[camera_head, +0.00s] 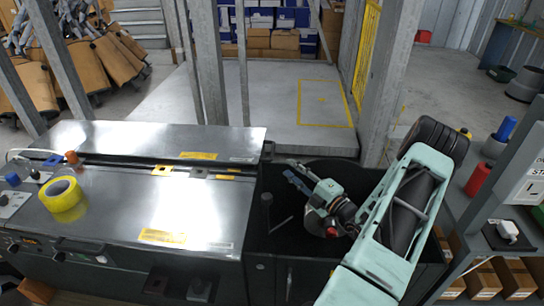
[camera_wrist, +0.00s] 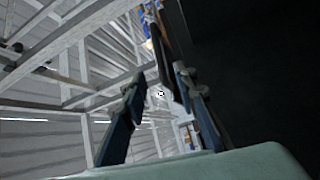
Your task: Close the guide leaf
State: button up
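I cannot tell for sure which part is the guide leaf. A dark upright bar (camera_wrist: 163,62) shows beyond the fingers in the wrist view, beside a large black surface (camera_wrist: 260,70) filling the right side. My gripper (camera_head: 292,178) is over the black bay at the right end of the steel-topped machine (camera_head: 130,205), with its blue fingers pointing left. In the wrist view the fingers (camera_wrist: 158,88) stand apart, so it is open. I see nothing clearly held, and contact with the bar cannot be told.
A dark post with a rounded top (camera_head: 267,202) stands in the bay, left of my gripper. A yellow tape roll (camera_head: 62,194) lies on the machine. A steel column (camera_head: 388,85) rises behind my arm. A shelf with a red can (camera_head: 478,180) stands at right.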

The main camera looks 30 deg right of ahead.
aim_at(272, 152)
jog(key=w, duration=0.3)
jog(key=w+a+b, duration=0.1)
jog(key=w, duration=0.3)
jog(key=w+b, duration=0.1)
jog(key=w, duration=0.2)
jog(key=shift+w+a+r, duration=0.2)
jog(key=shift+w+r, duration=0.1)
jog(key=shift+r, duration=0.05)
grip_shut()
